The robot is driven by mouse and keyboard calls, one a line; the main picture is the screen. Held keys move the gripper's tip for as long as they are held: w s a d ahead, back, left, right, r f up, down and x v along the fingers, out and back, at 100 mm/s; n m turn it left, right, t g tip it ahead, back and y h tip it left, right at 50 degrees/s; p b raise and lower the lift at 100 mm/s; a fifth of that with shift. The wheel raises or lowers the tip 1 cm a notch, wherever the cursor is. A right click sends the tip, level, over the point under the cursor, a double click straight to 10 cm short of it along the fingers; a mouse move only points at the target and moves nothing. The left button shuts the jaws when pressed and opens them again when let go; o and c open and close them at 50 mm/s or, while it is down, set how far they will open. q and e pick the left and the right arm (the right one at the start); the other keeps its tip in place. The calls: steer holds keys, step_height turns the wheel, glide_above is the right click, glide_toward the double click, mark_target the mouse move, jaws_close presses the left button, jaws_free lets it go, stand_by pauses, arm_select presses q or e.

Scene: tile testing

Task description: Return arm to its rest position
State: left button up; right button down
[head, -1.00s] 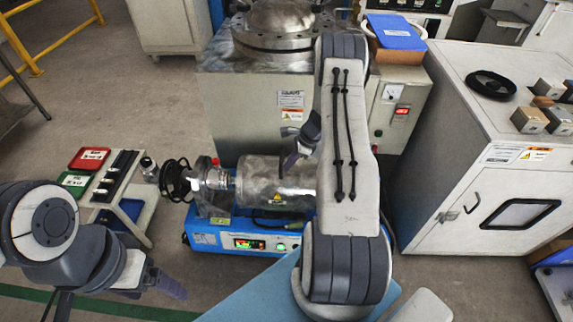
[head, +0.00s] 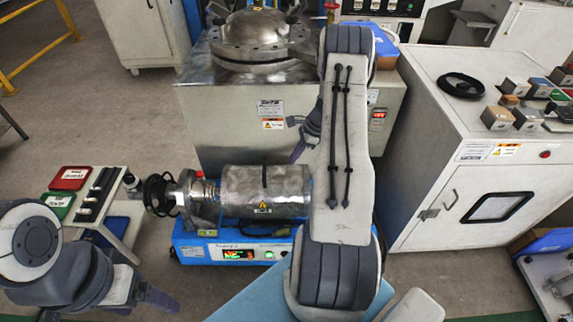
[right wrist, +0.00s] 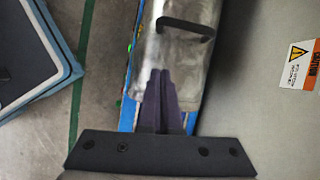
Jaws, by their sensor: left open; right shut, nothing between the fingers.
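My right arm comes up through the middle of the head view, and its dark gripper (head: 298,150) is above the right end of a metal drum (head: 245,185). It is shut and empty. In the right wrist view my right gripper (right wrist: 160,74) points along the drum (right wrist: 180,65), whose black handle (right wrist: 186,26) lies just ahead; contact cannot be told. My left arm is at the lower left of the head view. Its gripper (head: 165,300) is low near the bottom edge, open, with no object seen in it.
The drum sits on a blue machine base (head: 205,253). A small stand with a red tray (head: 70,178) and green tray (head: 58,202) is at left. A white cabinet (head: 430,205) is at right with sample blocks on top.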

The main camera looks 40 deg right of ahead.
steer(key=shift+v, duration=0.8)
